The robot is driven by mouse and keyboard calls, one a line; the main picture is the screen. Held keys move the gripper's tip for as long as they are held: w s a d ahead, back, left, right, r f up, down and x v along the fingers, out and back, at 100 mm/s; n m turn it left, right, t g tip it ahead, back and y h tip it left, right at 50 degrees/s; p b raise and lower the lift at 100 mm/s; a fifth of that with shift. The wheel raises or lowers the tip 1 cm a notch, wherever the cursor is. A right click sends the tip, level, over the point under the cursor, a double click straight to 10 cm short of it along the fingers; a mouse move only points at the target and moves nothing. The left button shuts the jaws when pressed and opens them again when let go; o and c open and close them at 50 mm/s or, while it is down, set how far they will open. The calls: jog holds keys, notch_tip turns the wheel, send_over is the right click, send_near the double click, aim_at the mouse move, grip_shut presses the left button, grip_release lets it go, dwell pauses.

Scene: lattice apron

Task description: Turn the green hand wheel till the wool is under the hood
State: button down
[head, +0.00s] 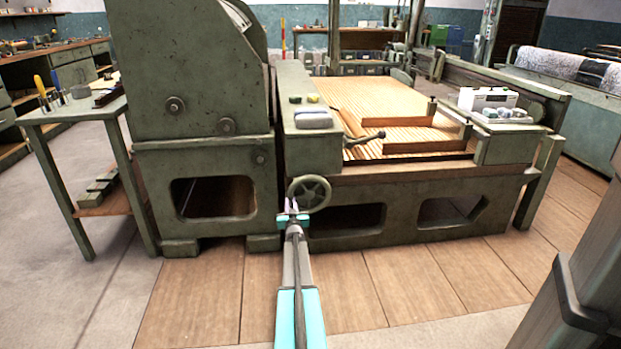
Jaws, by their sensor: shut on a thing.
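The green hand wheel (309,193) is on the front of the machine, below a green housing. My gripper (292,212) is at the wheel's lower left and is shut on its rim. The hood (190,70) is the tall green casing on the left of the machine. The slatted wooden apron (385,100) stretches from the hood side toward the back right. I cannot make out any wool on the apron. The inside of the hood is hidden.
A small side table (70,109) with tools stands at the left. A dark post (590,270) rises at the near right. A white box (488,99) sits on the machine's right end. The wooden floor (400,285) in front is clear.

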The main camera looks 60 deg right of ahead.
aim_at(293, 186)
jog(key=shift+w+r, duration=0.3)
jog(key=shift+w, duration=0.1)
jog(key=shift+s+r+p, duration=0.15)
jog(key=shift+r+p, duration=0.55)
jog(key=shift+r, duration=1.25)
jog(key=shift+d, duration=0.1)
jog(key=shift+s+d+r+p, duration=0.2)
jog(key=shift+r+p, duration=0.1)
jog(key=shift+r, duration=0.2)
jog(key=shift+s+d+r+p, duration=0.1)
jog(key=shift+s+r+p, duration=0.15)
jog(key=shift+r+p, duration=0.15)
jog(key=shift+s+d+r+p, duration=0.1)
jog(key=shift+s+r+p, duration=0.15)
jog(key=shift+r, duration=0.3)
jog(key=shift+f, duration=0.1)
